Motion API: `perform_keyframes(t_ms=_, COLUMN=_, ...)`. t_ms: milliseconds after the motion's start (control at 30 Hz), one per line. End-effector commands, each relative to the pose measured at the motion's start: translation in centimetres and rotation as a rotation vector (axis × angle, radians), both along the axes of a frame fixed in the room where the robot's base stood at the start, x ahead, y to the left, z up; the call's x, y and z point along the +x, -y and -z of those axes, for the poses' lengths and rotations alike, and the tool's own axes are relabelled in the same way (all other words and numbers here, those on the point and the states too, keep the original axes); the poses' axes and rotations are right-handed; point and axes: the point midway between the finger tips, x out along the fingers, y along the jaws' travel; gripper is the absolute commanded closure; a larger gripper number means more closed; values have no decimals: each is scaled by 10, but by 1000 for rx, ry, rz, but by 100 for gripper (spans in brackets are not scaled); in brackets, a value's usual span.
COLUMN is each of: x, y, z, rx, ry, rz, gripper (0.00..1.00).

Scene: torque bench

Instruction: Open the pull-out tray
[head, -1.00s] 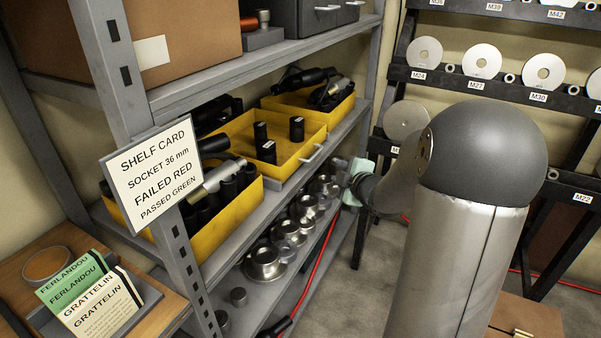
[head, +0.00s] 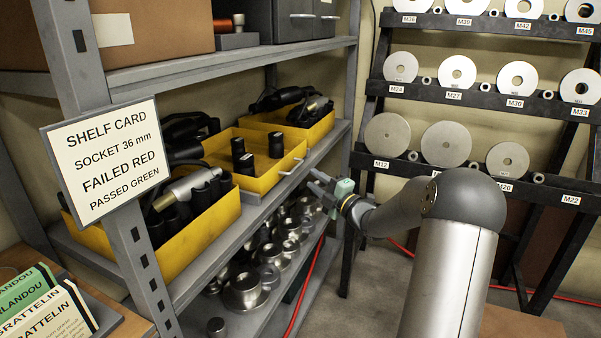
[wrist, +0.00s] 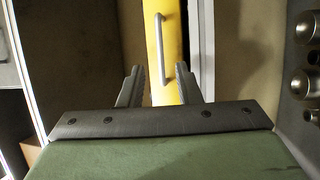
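The yellow pull-out tray (head: 229,147) sits on the middle shelf, with several black sockets standing in it. Its grey bar handle (head: 296,169) is on the front face. In the wrist view the yellow front (wrist: 154,76) and the upright-looking handle (wrist: 161,50) lie ahead, between and beyond the fingers. My gripper (head: 318,187) is just right of the handle in the head view, apart from it. In the wrist view my gripper (wrist: 160,88) has its two fingers spread, with nothing between them.
Yellow bins (head: 196,231) with black tools stand on both sides of the tray. Metal flanged parts (head: 246,290) fill the lower shelf. A rack of labelled discs (head: 446,145) stands behind my arm. A shelf card (head: 112,152) hangs on the near post.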

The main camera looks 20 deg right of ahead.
Motion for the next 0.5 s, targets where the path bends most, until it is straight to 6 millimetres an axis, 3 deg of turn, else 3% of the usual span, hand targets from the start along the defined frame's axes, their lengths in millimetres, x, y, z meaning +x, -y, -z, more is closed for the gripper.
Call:
perform_keyframes(t_ms=233, x=44, y=-15, z=-8, rx=1, ry=2, rz=-1, gripper=69)
perform_keyframes(t_ms=500, x=63, y=-21, z=-12, rx=1, ry=0, rz=1, gripper=69)
